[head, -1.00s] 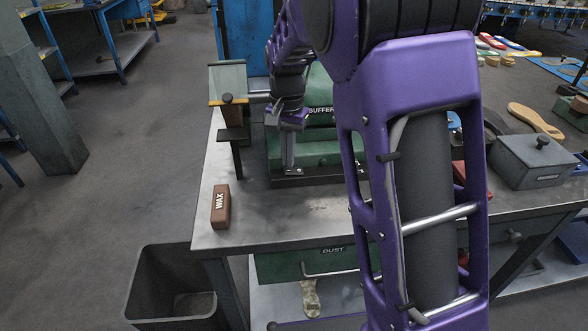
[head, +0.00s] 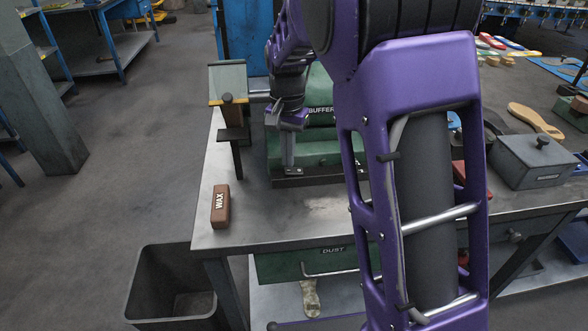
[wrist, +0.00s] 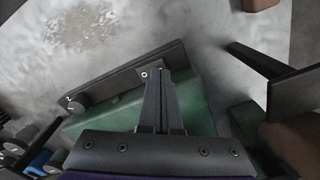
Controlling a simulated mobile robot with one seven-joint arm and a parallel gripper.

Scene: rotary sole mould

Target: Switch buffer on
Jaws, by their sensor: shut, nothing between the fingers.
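The buffer (head: 318,150) is a green machine with a "BUFFER" label, standing on the metal bench; my arm hides its right part. A black front panel (wrist: 115,83) runs along its base in the wrist view. The panel carries a round black knob (wrist: 78,103) at its left end and a small switch with a white "O" mark (wrist: 145,74) farther right. My gripper (wrist: 161,72) is shut and empty, its fingertips right at the switch and covering part of it. In the head view my gripper (head: 291,171) points down at the panel. I cannot tell whether it touches the switch.
A brown wax block (head: 220,206) lies at the bench's left front. A clear guard on a dark post (head: 233,130) stands left of the buffer. A grey lidded box (head: 535,160) is at the right. A dark bin (head: 175,285) stands on the floor. The bench front (head: 270,228) is clear.

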